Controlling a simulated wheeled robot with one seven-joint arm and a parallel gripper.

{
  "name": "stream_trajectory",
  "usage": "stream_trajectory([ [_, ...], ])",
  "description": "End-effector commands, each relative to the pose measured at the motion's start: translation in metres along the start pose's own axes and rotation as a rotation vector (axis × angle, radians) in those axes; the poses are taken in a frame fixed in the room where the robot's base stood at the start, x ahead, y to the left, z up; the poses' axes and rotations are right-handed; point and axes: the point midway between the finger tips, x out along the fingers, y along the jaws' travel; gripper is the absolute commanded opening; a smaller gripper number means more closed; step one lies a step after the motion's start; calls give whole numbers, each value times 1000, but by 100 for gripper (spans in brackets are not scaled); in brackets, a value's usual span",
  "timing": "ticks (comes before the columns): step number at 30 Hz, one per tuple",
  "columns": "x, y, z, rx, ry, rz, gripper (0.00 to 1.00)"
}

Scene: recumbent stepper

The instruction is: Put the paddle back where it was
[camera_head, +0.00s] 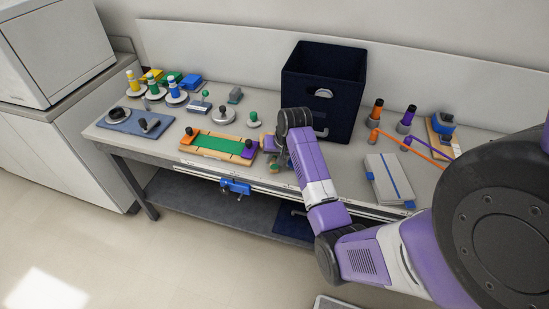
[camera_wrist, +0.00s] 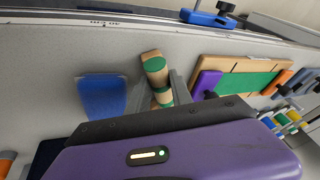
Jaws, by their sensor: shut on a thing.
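A wooden piece with green patches (camera_wrist: 155,68), apparently the paddle, is between the grey fingers of my gripper (camera_wrist: 160,92) in the wrist view. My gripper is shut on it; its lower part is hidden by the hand. In the head view my gripper (camera_head: 281,147) is low over the front part of the table, mostly hidden by my arm. A small part of the wooden and green piece (camera_head: 274,168) shows below it. I cannot tell whether it touches the table.
A wooden board with a green strip (camera_head: 218,143) lies just left of my gripper. A dark blue bin (camera_head: 345,75) stands behind. A blue flat thing (camera_wrist: 102,97) lies near the piece. A blue clamp (camera_head: 236,187) is on the front edge. A notebook (camera_head: 381,180) lies right.

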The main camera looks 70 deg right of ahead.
Motion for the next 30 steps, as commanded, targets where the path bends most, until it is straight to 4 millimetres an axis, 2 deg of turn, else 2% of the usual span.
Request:
stream_trajectory([
  [9, 2, 1, 0, 0, 2, 0, 0],
  [10, 2, 1, 0, 1, 1, 0, 32],
  [11, 2, 1, 0, 1, 1, 0, 35],
  [23, -4, 0, -1, 0, 1, 0, 35],
  [26, -17, 0, -2, 1, 3, -1, 35],
  [30, -44, 0, -2, 1, 6, -1, 35],
])
